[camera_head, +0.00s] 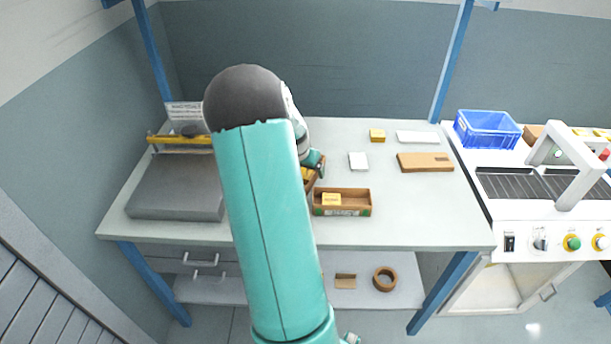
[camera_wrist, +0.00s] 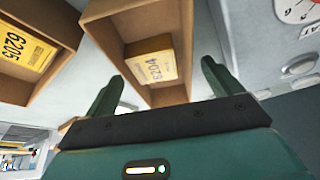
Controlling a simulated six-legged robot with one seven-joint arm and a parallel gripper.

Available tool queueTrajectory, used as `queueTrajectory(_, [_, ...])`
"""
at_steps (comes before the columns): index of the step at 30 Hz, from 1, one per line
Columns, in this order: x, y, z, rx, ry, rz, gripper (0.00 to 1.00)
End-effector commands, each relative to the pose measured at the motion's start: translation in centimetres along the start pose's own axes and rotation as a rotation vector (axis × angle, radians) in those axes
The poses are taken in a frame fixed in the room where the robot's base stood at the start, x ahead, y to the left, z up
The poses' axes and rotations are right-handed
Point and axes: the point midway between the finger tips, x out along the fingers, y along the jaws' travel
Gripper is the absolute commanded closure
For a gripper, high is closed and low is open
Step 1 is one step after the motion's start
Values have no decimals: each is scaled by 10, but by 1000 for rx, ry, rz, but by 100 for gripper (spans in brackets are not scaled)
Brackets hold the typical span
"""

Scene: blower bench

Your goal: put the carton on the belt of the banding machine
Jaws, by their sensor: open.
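In the wrist view my gripper (camera_wrist: 160,92) is open, its two dark green fingers apart and empty. Just beyond them, a yellow carton marked 6204 (camera_wrist: 152,62) lies in an open brown bin (camera_wrist: 112,12). A second yellow carton marked 6205 (camera_wrist: 22,48) lies in another brown bin at the left. In the head view my arm hides most of the nearer-to-arm bin and the fingers; a yellow carton (camera_head: 331,199) shows in the bin (camera_head: 357,209) to its right. The banding machine (camera_head: 575,165) stands at the right, with its dark slatted belt (camera_head: 515,184) under a white arch.
On the bench (camera_head: 420,215) lie a small yellow box (camera_head: 377,135), white pieces (camera_head: 358,161) and a flat brown box (camera_head: 425,162). A blue crate (camera_head: 487,129) stands behind the belt. A grey slab-like machine (camera_head: 178,187) fills the bench's left. The bench's front right is clear.

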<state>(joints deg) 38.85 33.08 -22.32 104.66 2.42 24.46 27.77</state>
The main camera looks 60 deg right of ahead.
Motion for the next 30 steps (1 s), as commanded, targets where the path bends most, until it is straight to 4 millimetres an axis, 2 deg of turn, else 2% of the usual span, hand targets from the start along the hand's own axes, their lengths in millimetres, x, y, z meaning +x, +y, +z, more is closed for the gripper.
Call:
queueTrajectory(1, [9, 0, 0, 0, -2, 1, 9])
queueTrajectory(4, [18, 0, 0, 1, -1, 1, 9])
queueTrajectory(11, [20, 0, 0, -1, 0, -1, 9])
queueTrajectory(12, [20, 0, 0, -1, 0, -1, 11])
queueTrajectory(19, [20, 0, 0, -1, 0, -1, 56])
queueTrajectory(21, [20, -1, 0, -1, 1, -1, 62])
queueTrajectory(30, [17, -1, -2, -1, 2, -2, 62])
